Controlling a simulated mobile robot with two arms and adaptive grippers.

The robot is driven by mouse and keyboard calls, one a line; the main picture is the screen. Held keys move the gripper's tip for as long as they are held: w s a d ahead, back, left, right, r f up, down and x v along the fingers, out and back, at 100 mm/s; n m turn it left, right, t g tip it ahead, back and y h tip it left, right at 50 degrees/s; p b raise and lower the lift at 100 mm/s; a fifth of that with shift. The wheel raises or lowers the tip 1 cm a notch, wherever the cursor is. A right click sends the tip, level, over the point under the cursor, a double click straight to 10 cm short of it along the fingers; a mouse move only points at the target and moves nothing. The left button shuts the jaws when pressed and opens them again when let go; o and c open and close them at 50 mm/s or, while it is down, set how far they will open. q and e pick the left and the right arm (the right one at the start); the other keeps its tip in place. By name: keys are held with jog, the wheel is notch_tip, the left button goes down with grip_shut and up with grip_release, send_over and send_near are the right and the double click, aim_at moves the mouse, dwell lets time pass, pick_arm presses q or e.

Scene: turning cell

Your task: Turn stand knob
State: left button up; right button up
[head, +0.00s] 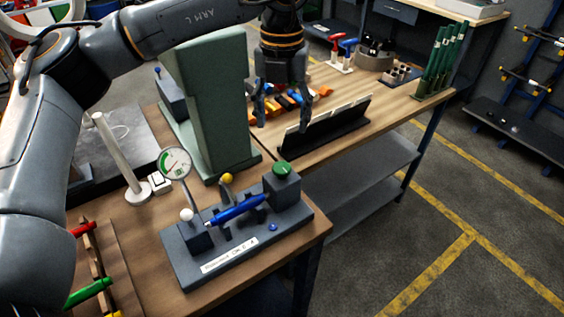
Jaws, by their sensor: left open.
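A dark grey bench stand (251,241) with a white label sits on the wooden bench at the lower middle. A green knob (283,169) tops the block at its right end. A yellow ball knob (227,178) and a white ball knob (187,215) also show on it. A blue cylindrical piece (237,210) lies across its middle. A round dial gauge (175,162) stands over its left end. My left gripper (283,126) points down, open and empty, above and beyond the green knob in the picture, apart from it. My right gripper is out of view.
A tall green-grey column (212,100) stands behind the stand, left of my left gripper. A black rack with pale plates (327,124) lies to the gripper's right. A white post (119,157) stands at left. Coloured-handled tools (88,290) lie lower left.

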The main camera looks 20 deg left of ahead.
aim_at(282, 167)
pick_arm(q)
notch_tip(282, 167, down, 11)
jog(key=p, duration=0.3)
jog(key=shift+r, duration=0.15)
jog(key=shift+f, duration=0.6)
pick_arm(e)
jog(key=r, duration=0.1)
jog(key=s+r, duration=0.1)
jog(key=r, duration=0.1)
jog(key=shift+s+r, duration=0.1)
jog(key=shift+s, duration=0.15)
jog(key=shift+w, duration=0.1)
pick_arm(q)
jog(key=c, duration=1.2)
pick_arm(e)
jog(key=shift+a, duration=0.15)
